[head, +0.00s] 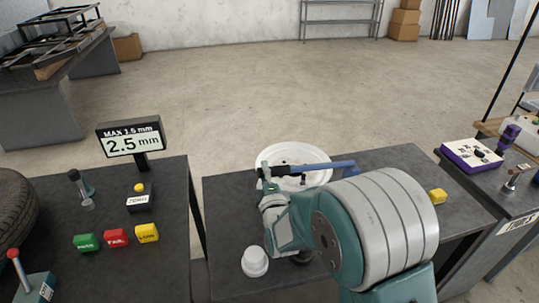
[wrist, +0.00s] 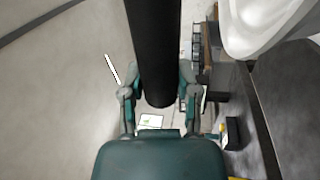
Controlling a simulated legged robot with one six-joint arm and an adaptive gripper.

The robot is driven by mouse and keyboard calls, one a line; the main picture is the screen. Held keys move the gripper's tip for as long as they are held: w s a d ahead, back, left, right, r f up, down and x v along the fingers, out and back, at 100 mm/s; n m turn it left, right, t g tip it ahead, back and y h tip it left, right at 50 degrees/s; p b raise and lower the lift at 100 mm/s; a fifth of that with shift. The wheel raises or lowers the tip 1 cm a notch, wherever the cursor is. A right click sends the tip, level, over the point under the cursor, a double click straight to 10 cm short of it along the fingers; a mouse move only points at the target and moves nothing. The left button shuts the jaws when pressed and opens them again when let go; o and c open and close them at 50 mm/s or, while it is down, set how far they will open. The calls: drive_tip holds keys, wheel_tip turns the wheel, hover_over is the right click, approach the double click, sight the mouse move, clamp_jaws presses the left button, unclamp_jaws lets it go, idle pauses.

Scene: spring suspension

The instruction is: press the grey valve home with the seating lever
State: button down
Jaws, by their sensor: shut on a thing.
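The lever lies roughly level across the white wheel rim (head: 268,156) on the middle bench. In the wrist view my gripper (wrist: 158,85) has a finger on each side of the black lever shaft (wrist: 153,40). The white rim (wrist: 262,25) is at the upper right there, apart from the shaft. I cannot make out the grey valve; my arm and the lever cover part of the rim.
A display (head: 131,140) reads "MAX 1.5 mm" and "2.5 mm". Green (head: 87,243), red (head: 116,238) and yellow (head: 147,233) blocks sit on the left bench. A white knob-like piece (head: 255,262) stands near my arm. Gaps separate the benches.

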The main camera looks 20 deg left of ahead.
drive_tip(key=shift+s+f+n+y, duration=0.15)
drive_tip(key=shift+f+n, duration=0.3)
drive_tip(key=shift+f, duration=0.45)
drive_tip(key=shift+f+n+y, duration=0.15)
drive_tip(key=shift+f+n, duration=0.3)
drive_tip(key=shift+f, duration=0.45)
drive_tip(key=shift+f+g, duration=0.15)
drive_tip(key=shift+g, duration=0.15)
drive_tip(key=shift+c, duration=1.7)
unclamp_jaws()
drive_tip(key=shift+a, duration=0.25)
drive_tip(key=shift+r, duration=0.25)
drive_tip(key=shift+d, duration=0.2)
drive_tip(key=v, duration=1.1)
drive_tip(key=shift+s+f, duration=0.25)
drive_tip(key=shift+s, duration=0.1)
drive_tip(key=shift+d, duration=0.15)
